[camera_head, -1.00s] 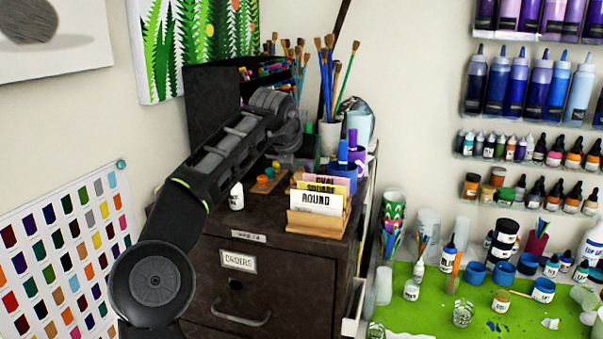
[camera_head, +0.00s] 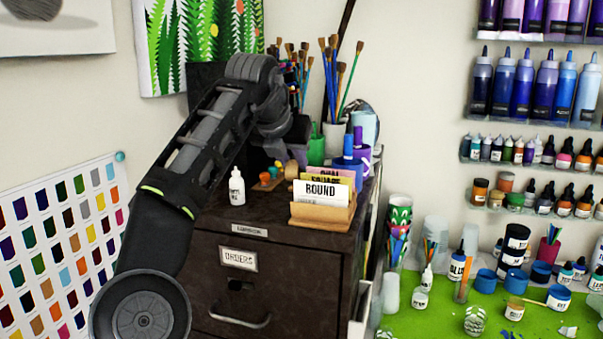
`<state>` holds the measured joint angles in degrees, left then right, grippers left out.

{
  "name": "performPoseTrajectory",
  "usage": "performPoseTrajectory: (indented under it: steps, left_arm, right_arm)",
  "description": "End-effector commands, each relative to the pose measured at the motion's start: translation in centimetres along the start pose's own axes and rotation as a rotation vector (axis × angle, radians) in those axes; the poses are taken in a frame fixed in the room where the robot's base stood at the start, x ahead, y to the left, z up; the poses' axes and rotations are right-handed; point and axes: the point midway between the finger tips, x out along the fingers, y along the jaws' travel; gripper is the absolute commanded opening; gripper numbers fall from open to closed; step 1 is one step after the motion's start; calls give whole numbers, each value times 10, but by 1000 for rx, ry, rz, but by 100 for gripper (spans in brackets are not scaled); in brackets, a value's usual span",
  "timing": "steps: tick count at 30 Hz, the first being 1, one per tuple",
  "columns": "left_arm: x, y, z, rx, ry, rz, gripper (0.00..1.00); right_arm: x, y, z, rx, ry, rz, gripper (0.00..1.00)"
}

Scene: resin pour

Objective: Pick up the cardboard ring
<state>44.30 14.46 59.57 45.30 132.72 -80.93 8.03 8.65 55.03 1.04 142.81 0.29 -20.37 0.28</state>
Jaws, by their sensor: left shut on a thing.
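My left arm comes in from the lower left and bends over the top of the dark cabinet. My left gripper (camera_head: 286,157) points down there, small and dark against the things behind it. A small tan round piece, which looks like the cardboard ring (camera_head: 292,170), shows at its fingertips, behind the card holder. The gripper is shut on it; the fingers and part of the ring are hard to make out. My right gripper is not in view.
The dark cabinet (camera_head: 270,277) carries a white bottle (camera_head: 236,188), a wooden card holder (camera_head: 322,215), a green bottle (camera_head: 316,148), blue bottles and a brush cup (camera_head: 336,137). A green mat (camera_head: 420,325) with jars lies to the right.

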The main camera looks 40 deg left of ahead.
Motion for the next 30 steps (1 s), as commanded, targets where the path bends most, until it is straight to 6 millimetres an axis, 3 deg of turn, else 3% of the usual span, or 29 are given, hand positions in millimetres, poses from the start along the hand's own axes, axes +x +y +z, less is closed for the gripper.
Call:
performPoseTrajectory:
  steps: [1,14,29,30]
  left_arm:
    - [-5,1,-12,0,-1,8,0]
    - [-66,0,-67,0,-2,7,0]
    - [-112,-2,-106,4,-4,-6,0]
    - [-122,-2,-115,3,-7,-2,0]
  right_arm:
    - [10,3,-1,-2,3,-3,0]
    - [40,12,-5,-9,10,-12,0]
    - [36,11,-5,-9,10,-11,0]
    - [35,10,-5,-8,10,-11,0]
